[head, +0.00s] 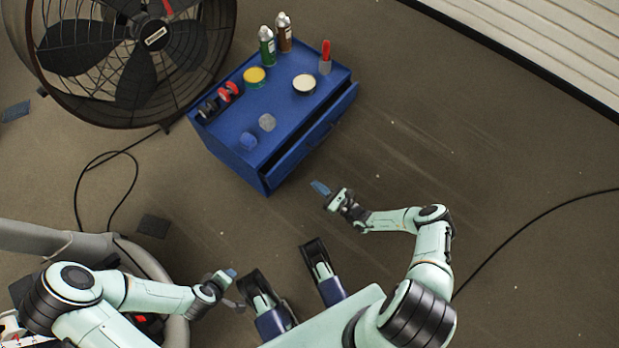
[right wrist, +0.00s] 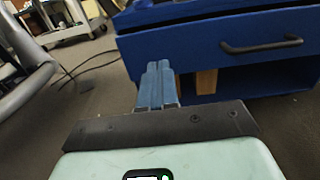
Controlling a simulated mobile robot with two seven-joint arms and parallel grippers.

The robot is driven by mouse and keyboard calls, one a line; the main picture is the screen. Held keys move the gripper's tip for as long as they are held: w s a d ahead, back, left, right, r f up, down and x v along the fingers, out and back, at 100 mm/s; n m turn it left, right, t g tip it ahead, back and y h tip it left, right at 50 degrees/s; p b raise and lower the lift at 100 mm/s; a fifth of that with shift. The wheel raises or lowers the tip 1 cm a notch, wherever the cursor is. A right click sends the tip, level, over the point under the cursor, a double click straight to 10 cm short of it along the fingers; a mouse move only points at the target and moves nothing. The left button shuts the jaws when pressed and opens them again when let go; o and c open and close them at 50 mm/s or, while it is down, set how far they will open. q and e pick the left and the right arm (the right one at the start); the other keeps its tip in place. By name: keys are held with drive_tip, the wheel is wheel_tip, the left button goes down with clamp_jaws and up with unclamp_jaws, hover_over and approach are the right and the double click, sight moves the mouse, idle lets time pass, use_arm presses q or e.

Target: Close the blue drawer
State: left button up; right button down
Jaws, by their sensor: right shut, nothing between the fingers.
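The blue drawer (head: 298,153) stands partly out from the right-hand side of a blue cabinet (head: 228,133), with a dark gap along its top edge in the head view. In the right wrist view the blue drawer front (right wrist: 210,50) with its black bar handle (right wrist: 262,46) fills the upper right. My right gripper (head: 320,188) is shut and empty, a short way in front of the drawer's lower end and apart from it. Its blue fingers (right wrist: 157,85) are together in the right wrist view. My left gripper (head: 231,275) is low in the head view, away from the cabinet; its opening is unclear.
Bottles (head: 267,46), tins (head: 304,85) and a red-handled tool (head: 326,57) stand on the cabinet top. A large fan (head: 135,55) is at its left. Cables (head: 107,190) lie on the floor.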

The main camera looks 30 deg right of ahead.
drive_tip(key=s+a+r+n+g+p, duration=0.1)
drive_tip(key=a+r+n+g, duration=0.3)
drive_tip(key=n, duration=0.6)
drive_tip(key=n+h+b, duration=0.1)
drive_tip(key=n+b, duration=0.3)
drive_tip(key=n, duration=0.4)
approach(278, 168)
drive_tip(key=shift+t, duration=0.4)
drive_tip(key=x, duration=0.2)
drive_tip(key=f+x, duration=0.1)
drive_tip(key=x, duration=0.2)
drive_tip(key=shift+a, duration=0.15)
drive_tip(key=shift+w+a+r, duration=0.1)
drive_tip(key=shift+w+a, duration=0.1)
drive_tip(key=shift+w, duration=0.35)
use_arm(q)
drive_tip(key=s+a+f+g, duration=0.1)
drive_tip(key=s+f, duration=0.3)
drive_tip(key=f, duration=0.1)
drive_tip(key=shift+a+f+g, duration=0.15)
drive_tip(key=shift+f+g, duration=0.05)
drive_tip(key=shift+g, duration=0.1)
